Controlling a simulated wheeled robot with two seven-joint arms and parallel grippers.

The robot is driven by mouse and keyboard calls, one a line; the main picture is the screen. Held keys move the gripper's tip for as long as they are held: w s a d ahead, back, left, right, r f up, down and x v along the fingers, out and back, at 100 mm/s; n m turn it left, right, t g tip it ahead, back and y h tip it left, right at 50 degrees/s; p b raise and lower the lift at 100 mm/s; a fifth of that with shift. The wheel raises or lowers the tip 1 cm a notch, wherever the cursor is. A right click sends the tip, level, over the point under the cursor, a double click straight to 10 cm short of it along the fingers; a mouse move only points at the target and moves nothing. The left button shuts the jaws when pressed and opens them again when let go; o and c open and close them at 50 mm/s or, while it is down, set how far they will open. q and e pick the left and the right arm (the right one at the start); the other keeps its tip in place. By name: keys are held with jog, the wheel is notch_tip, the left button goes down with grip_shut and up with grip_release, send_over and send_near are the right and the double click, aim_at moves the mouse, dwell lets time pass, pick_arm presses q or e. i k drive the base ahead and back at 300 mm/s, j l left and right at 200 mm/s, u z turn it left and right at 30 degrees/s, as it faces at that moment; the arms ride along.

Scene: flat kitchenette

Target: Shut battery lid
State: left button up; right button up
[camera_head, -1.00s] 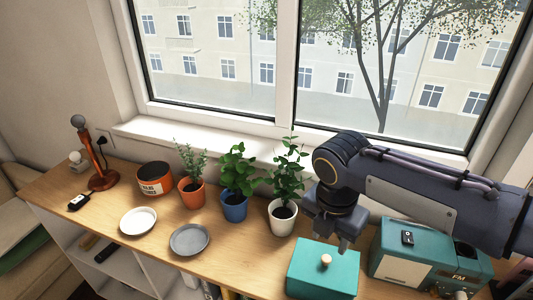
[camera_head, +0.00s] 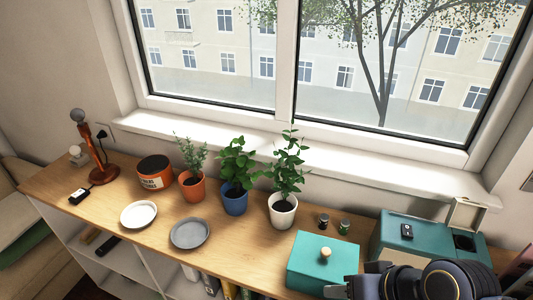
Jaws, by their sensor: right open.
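The teal radio (camera_head: 425,236) stands at the right end of the wooden counter. Its battery lid (camera_head: 467,214), a pale flap, stands up open at the back right of the radio's top. The dark battery compartment (camera_head: 465,242) is uncovered in front of it; I cannot tell what is inside. My right gripper (camera_head: 353,281) is at the bottom right, in front of the radio and by the teal box, apart from the lid. It is open, and I see nothing held in it. My left gripper is not in view.
A teal box with a round knob (camera_head: 322,262) stands left of the radio. Two small batteries (camera_head: 323,221) (camera_head: 344,227) stand behind it. Potted plants (camera_head: 283,209), two plates (camera_head: 190,233), an orange pot (camera_head: 155,172) and a lamp (camera_head: 95,150) are further left. The window sill runs behind.

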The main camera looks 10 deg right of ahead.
aim_at(463, 212)
jog(key=z, duration=1.8)
